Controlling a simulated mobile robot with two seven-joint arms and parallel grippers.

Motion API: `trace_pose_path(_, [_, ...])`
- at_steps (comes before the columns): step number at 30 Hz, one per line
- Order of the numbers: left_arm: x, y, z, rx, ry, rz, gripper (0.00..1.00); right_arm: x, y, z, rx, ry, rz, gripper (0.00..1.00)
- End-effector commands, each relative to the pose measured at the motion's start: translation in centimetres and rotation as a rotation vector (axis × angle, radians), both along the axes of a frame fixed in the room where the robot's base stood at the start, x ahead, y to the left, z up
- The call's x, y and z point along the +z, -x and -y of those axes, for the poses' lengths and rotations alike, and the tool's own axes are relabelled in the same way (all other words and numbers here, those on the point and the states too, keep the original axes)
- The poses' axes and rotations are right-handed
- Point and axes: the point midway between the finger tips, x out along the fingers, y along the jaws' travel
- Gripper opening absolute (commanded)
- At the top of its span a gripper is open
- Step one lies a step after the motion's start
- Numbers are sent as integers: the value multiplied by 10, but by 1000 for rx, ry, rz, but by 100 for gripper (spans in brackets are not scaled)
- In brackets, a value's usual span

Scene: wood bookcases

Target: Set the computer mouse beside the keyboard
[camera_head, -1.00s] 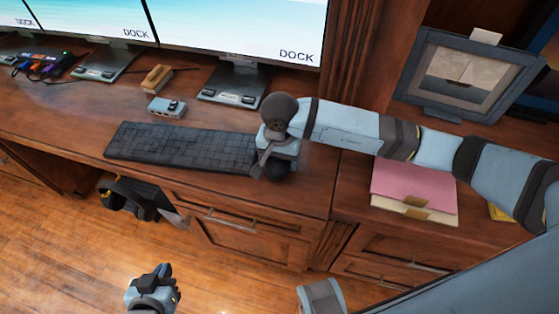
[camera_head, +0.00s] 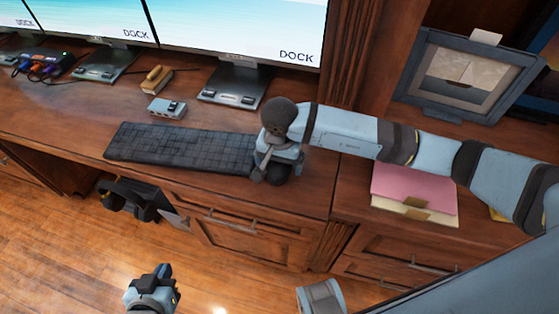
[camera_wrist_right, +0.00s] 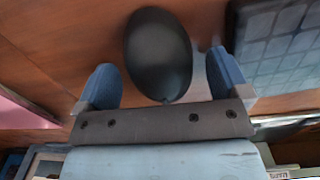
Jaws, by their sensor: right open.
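The black computer mouse (camera_wrist_right: 160,52) lies on the wooden desk between the two blue fingers of my right gripper (camera_wrist_right: 164,80), with a gap on each side. The gripper is open around it. In the head view the mouse (camera_head: 281,179) shows as a dark shape partly hidden under my right gripper (camera_head: 275,168), just off the right end of the keyboard. The dark keyboard (camera_head: 175,146) lies flat along the desk; its end also shows at the right of the right wrist view (camera_wrist_right: 275,45). My left gripper (camera_head: 164,271) is low over the floor, away from the desk; its jaws are unclear.
Monitor stands, a small grey box (camera_head: 167,107) and a yellow-brown object (camera_head: 156,79) stand behind the keyboard. Pink folders (camera_head: 413,187) and a picture frame (camera_head: 470,75) are to the right, near my right arm. The desk strip before the keyboard is clear.

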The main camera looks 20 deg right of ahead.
Motion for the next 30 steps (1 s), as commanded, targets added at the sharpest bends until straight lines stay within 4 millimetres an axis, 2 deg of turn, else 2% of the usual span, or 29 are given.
trace_pose_path(9, [-4,2,-1,1,-1,-13,0,67,-2,0,1,-1,6,94])
trace_pose_path(15, [-2,2,-1,2,-1,-13,0,102,-1,0,1,0,5,94])
trace_pose_path(21, [-1,1,-1,3,1,-12,0,116,-1,0,0,0,2,94])
trace_pose_path(30, [-1,1,-1,4,1,-11,0,117,0,0,0,0,1,94])
